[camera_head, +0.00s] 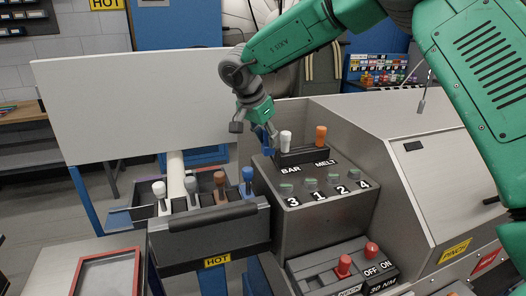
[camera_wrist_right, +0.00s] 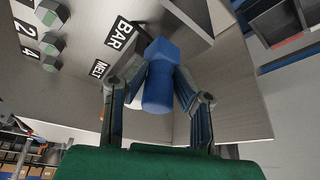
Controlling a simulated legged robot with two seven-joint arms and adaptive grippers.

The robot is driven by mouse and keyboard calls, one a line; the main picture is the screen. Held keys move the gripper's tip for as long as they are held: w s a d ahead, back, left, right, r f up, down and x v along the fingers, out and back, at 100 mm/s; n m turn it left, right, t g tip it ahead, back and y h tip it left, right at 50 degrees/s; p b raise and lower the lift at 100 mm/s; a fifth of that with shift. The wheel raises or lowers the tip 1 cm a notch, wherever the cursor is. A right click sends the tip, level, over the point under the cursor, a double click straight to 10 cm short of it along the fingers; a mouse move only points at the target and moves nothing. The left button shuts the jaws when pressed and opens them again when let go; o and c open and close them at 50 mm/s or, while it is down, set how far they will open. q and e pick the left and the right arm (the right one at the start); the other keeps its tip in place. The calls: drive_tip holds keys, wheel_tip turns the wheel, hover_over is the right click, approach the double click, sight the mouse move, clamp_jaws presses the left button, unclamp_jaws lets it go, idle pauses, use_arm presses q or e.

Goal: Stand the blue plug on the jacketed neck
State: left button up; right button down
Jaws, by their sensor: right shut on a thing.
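My right gripper (camera_head: 256,130) comes down from the green arm at the upper right and hangs beside the BAR and MELT box. In the right wrist view its two fingers (camera_wrist_right: 158,92) are closed on a blue plug (camera_wrist_right: 160,84), with a squarish head and a rounder body. In the head view a small blue part (camera_head: 268,150) shows below the gripper at the box's left edge. I cannot tell which part is the jacketed neck. My left gripper is not in view.
White (camera_head: 286,138) and orange (camera_head: 321,134) plugs stand in the dark slot on the box (camera_head: 330,205). White, grey and brown handles stand in the HOT holder. A pale panel (camera_head: 130,105) rises behind. A red-rimmed tray (camera_head: 107,278) lies at lower left.

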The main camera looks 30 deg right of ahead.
sight(263, 151)
drive_tip(key=x, duration=0.4)
drive_tip(key=shift+s+d+f, duration=0.1)
drive_tip(key=shift+s+d, duration=0.1)
drive_tip(key=shift+d, duration=0.05)
drive_tip(key=shift+a+f, duration=0.15)
drive_tip(key=shift+a, duration=0.1)
drive_tip(key=shift+s+a, duration=0.1)
drive_tip(key=shift+a, duration=0.35)
drive_tip(key=shift+a+p, duration=0.3)
drive_tip(key=shift+a, duration=0.35)
drive_tip(key=c, duration=1.3)
unclamp_jaws()
drive_tip(key=shift+d, duration=0.9)
drive_tip(key=shift+a, duration=0.45)
use_arm(q)
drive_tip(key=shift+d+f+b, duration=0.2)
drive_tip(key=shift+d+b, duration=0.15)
drive_tip(key=shift+b, duration=0.25)
use_arm(e)
drive_tip(key=w+v, duration=0.1)
drive_tip(key=v, duration=1.1)
drive_tip(key=shift+s, duration=0.4)
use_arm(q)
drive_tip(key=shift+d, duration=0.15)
use_arm(e)
drive_tip(key=shift+d, duration=0.2)
